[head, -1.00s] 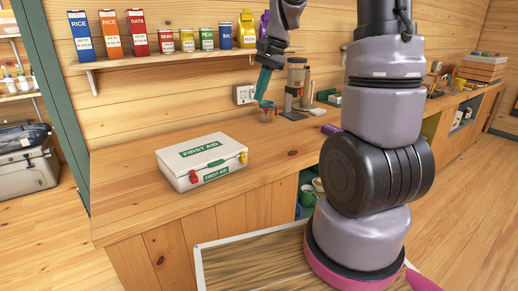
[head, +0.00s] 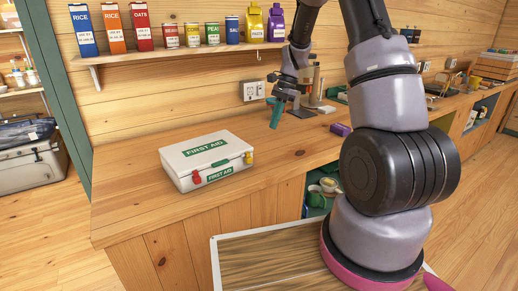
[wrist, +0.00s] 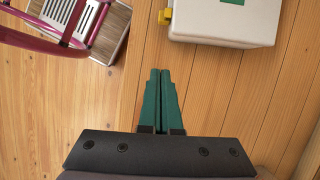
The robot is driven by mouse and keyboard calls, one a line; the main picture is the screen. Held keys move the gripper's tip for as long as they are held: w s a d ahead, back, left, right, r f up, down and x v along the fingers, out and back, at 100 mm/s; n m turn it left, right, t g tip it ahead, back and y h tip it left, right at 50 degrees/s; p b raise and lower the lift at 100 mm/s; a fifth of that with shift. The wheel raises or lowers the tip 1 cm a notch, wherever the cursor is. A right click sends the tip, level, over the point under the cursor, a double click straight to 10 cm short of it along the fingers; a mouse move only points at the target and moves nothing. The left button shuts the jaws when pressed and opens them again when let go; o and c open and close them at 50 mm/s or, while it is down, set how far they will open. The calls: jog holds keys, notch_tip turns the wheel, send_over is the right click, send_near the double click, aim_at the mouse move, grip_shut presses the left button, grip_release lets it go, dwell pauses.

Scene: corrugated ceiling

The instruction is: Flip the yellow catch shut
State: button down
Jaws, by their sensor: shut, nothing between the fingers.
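The white first aid case (head: 180,163) lies closed on the wooden counter. The yellow catch (head: 249,158) is at the right end of its front side, and a red catch (head: 197,177) is at the left end. In the wrist view the yellow catch (wrist: 165,17) juts out from the edge of the case (wrist: 255,22) at the top. My gripper (head: 274,124) has green fingers and is above the counter, right of the case and apart from it. In the wrist view its fingertips (wrist: 160,72) are together and empty, below the yellow catch in the picture.
A shelf (head: 180,55) with boxes, cans and bags runs along the wall above. A purple block (head: 340,130) and jars stand farther right on the counter. The counter between my gripper and the case is clear.

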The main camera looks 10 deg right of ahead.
aim_at(248, 158)
jog(key=x, duration=1)
jog(key=shift+s+a, duration=0.25)
jog(key=shift+a, duration=0.35)
jog(key=shift+s+a, duration=0.3)
jog(key=shift+a, duration=0.35)
jog(key=shift+s+a, duration=0.25)
jog(key=shift+a, duration=0.35)
jog(key=shift+a, duration=0.1)
